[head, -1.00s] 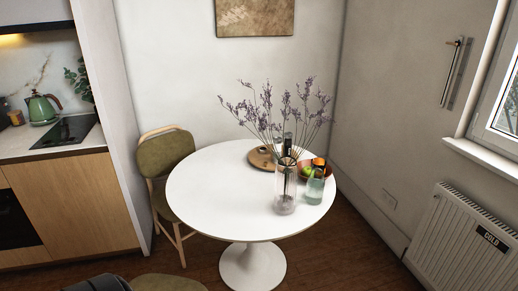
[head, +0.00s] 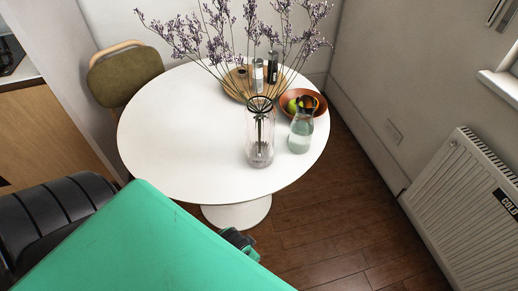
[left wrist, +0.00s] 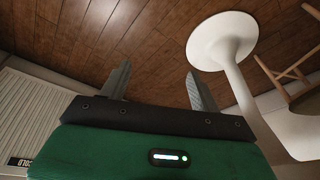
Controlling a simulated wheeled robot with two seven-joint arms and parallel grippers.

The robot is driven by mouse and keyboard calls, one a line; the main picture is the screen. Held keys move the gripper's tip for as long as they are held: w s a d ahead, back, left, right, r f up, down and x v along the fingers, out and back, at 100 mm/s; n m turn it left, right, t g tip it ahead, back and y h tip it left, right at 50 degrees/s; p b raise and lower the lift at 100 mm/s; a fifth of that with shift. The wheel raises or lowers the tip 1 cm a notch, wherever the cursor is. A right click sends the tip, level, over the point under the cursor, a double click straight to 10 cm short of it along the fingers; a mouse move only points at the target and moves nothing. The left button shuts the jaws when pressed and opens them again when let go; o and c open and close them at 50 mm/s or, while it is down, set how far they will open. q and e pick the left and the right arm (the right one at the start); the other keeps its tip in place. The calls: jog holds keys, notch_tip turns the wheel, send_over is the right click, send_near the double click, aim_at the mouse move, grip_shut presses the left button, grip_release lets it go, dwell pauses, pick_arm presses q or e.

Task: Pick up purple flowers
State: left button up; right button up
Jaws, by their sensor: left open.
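The purple flowers (head: 188,38) stand upright in a tall clear ribbed glass vase (head: 259,138) near the front right of the round white table (head: 170,140). Their branches spread wide above the rim. My left arm comes in low in the head view as a green link, and its gripper there is mostly hidden behind that link. In the left wrist view my left gripper (left wrist: 157,88) is open and empty, its two grey fingers apart over the wooden floor. It is apart from the vase and flowers. My right gripper is in no view.
Close right of the vase is a glass carafe (head: 301,130). Behind are a fruit bowl (head: 318,105) and a wooden board (head: 232,88) with small bottles. A green chair (head: 125,75) stands left, a radiator (head: 455,200) right. The table's left half is clear.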

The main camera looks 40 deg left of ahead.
pick_arm(q)
notch_tip(320, 180, up, 3)
jog(key=n+t+y, duration=0.6)
jog(key=t+y, duration=0.2)
jog(key=t, duration=0.5)
send_near(258, 90)
jog(key=p+x, duration=0.1)
jog(key=x, duration=0.7)
jog(key=shift+f, duration=0.1)
jog(key=shift+w+a, duration=0.25)
jog(key=shift+w, duration=0.25)
jog(key=shift+w+a+p, duration=0.15)
jog(key=shift+w+p, duration=0.2)
jog(key=p+x, duration=0.1)
jog(key=x, duration=0.2)
jog(key=shift+w+a+p, duration=0.1)
jog(key=shift+w+p, duration=0.15)
jog(key=shift+p, duration=0.05)
jog(key=shift+w+a, duration=0.15)
jog(key=shift+w, duration=0.25)
jog(key=shift+f, duration=0.1)
jog(key=c, duration=1.1)
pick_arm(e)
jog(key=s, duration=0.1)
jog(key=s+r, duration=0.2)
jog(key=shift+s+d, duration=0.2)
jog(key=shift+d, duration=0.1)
